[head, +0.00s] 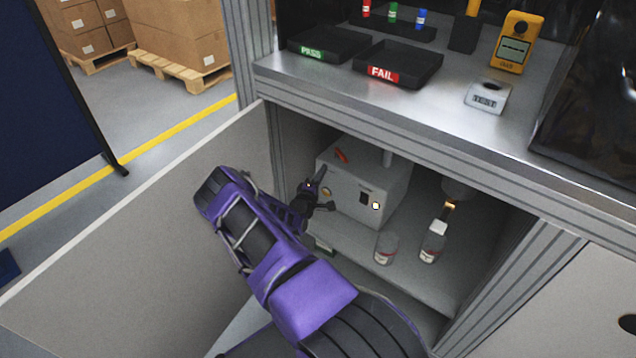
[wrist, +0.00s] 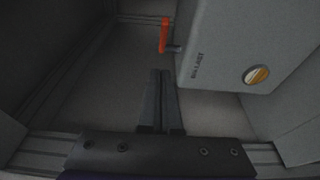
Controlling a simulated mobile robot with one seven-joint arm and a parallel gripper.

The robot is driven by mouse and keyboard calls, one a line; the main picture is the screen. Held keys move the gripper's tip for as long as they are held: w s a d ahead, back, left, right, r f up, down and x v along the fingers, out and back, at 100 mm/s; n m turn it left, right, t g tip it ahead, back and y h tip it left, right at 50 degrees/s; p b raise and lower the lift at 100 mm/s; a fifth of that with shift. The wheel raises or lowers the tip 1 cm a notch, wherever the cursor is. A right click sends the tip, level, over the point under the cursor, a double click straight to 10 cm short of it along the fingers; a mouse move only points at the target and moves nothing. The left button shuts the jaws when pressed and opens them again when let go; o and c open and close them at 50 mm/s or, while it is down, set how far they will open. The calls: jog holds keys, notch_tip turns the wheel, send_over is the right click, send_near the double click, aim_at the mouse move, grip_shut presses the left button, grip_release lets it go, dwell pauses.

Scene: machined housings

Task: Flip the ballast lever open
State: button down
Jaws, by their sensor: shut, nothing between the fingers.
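In the wrist view the lever (wrist: 164,35) stands out from the side of the box (wrist: 225,35), near lettering that seems to read BALLAST. My gripper (head: 325,188) is inside the cabinet, at the left of the box front and below the lever. In the wrist view my gripper (wrist: 161,72) has its fingers together, empty, with the lever a short gap beyond the tips. I see no contact with the lever.
The open door panel (head: 150,230) lies left of my arm. The counter (head: 440,105) with trays overhangs the box.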

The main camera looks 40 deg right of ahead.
aim_at(340, 156)
jog(key=d, duration=0.5)
jog(key=shift+w+d+b, duration=0.25)
jog(key=shift+w+b, duration=0.15)
jog(key=shift+s+d, duration=0.1)
jog(key=shift+d, duration=0.35)
